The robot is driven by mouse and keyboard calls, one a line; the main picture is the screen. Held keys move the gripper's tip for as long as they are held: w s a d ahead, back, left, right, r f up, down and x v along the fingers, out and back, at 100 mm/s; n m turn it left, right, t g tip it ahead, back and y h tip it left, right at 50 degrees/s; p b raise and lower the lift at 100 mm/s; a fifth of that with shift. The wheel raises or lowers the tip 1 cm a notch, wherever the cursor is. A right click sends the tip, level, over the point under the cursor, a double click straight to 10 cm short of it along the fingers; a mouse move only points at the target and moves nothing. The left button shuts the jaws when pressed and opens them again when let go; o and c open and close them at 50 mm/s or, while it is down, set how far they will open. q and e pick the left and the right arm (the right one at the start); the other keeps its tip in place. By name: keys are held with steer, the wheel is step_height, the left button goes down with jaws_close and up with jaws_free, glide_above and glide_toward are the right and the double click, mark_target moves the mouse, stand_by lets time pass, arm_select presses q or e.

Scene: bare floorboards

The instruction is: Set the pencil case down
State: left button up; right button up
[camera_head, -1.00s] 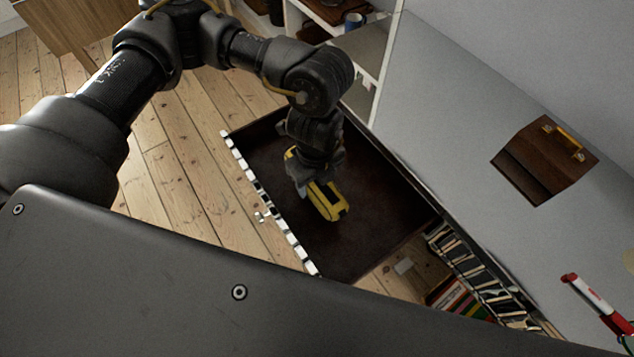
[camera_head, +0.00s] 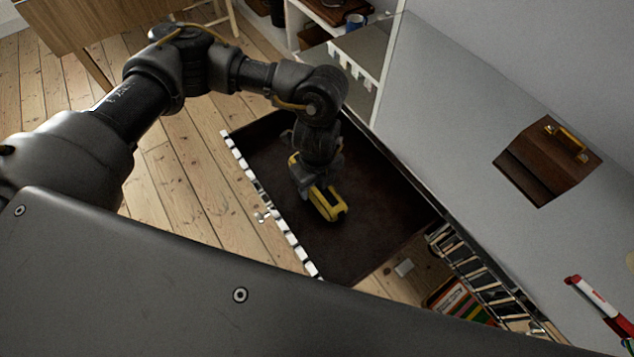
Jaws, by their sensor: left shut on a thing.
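The yellow and black pencil case (camera_head: 331,208) is inside the open dark drawer (camera_head: 366,245), near the middle of its floor. My left gripper (camera_head: 316,188) points down into the drawer and is shut on the pencil case. The gripper and wrist hide the case's far end. I cannot tell whether the case touches the drawer floor. My right gripper is not in view.
The drawer's white-edged front (camera_head: 262,195) is at its left. A grey cabinet top (camera_head: 450,120) to the right bears a brown wooden box (camera_head: 548,162) and a red and white marker (camera_head: 592,298). Books (camera_head: 460,300) stand below. Bare drawer floor surrounds the case.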

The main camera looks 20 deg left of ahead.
arm_select(q)
steer(key=shift+f, duration=0.1)
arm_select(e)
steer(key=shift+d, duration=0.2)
arm_select(q)
steer(key=o, duration=1.1)
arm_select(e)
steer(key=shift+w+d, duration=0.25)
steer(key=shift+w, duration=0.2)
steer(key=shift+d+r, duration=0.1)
arm_select(q)
steer(key=shift+r, duration=0.3)
step_height(320, 180, up, 5)
steer(key=shift+f+p, duration=0.1)
steer(key=shift+p, duration=0.3)
step_height(320, 180, up, 7)
steer(key=shift+f, duration=0.1)
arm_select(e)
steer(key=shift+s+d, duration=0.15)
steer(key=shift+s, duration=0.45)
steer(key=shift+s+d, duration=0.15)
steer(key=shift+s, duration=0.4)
